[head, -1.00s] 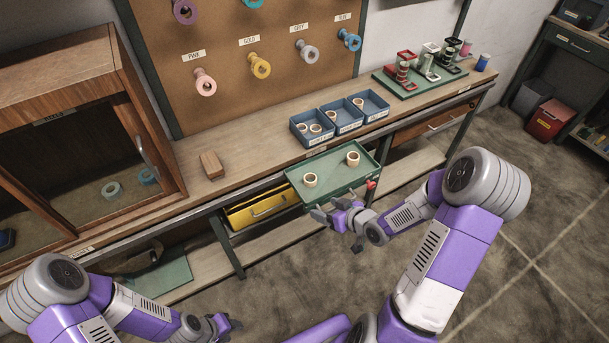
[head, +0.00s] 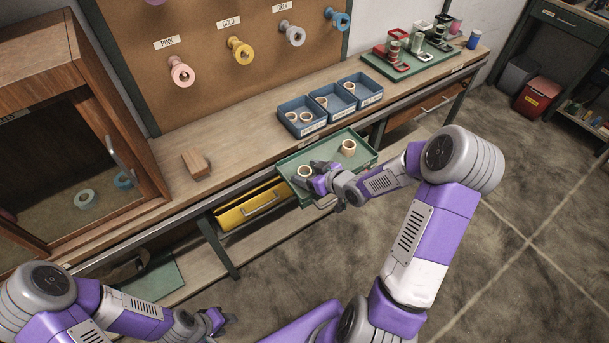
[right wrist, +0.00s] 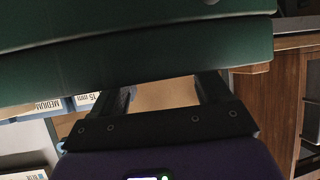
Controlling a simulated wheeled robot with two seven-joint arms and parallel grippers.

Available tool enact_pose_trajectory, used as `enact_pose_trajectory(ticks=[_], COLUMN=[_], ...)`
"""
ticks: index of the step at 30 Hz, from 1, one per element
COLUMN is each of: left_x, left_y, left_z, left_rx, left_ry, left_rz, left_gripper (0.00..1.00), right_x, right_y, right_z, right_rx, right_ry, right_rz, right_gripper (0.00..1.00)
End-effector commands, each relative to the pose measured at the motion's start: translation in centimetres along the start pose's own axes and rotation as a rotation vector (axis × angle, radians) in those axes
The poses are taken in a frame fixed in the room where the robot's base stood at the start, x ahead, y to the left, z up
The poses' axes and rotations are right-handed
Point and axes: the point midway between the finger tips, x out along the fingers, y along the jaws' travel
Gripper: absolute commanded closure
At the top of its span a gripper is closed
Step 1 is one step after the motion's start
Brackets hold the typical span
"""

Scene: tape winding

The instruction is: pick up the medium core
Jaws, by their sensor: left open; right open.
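Two tan ring-shaped cores lie in the green tray: a left core (head: 304,171) and a right core (head: 348,147). I cannot tell from their size which is the medium one. More cores sit in the blue bins (head: 319,113); a bin label reading MEDIUM (right wrist: 45,107) shows in the right wrist view. My right gripper (head: 310,181) is open at the tray's front left, close beside the left core and partly covering it; contact is unclear. In the right wrist view its fingers (right wrist: 168,92) are apart, with a tan surface behind them. My left gripper (head: 222,320) is open and empty, low over the floor.
A wooden block (head: 197,166) lies on the bench. A glass-fronted cabinet (head: 75,160) stands at left. A green board of spools (head: 400,70) is at the back right.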

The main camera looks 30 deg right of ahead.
Motion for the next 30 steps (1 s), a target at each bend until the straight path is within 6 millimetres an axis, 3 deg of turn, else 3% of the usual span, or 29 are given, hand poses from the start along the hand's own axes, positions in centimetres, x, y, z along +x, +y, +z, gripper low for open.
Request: enact_pose_trajectory(ticks=[6, 18, 26, 30], left_x=[0.0, 0.0, -0.1, -0.9], left_y=[0.0, 0.0, 0.1, 0.3], left_z=[0.0, 0.0, 0.0, 0.0], left_rx=[0.000, 0.000, 0.000, 0.000], left_ry=[0.000, 0.000, 0.000, 0.000], left_rz=[0.000, 0.000, 0.000, 0.000], left_gripper=[0.57, 0.57, 0.57, 0.57], right_x=[0.1, 0.0, -0.1, -0.8], right_y=[0.0, 0.0, 0.0, 0.0], right_z=[-0.1, -0.1, -0.2, -1.7], right_rx=[-0.001, 0.000, -0.001, -0.003], right_ry=[0.000, 0.000, 0.000, 0.002], right_rz=[0.000, 0.000, 0.000, 0.001], right_gripper=[0.24, 0.83, 0.83, 0.83])
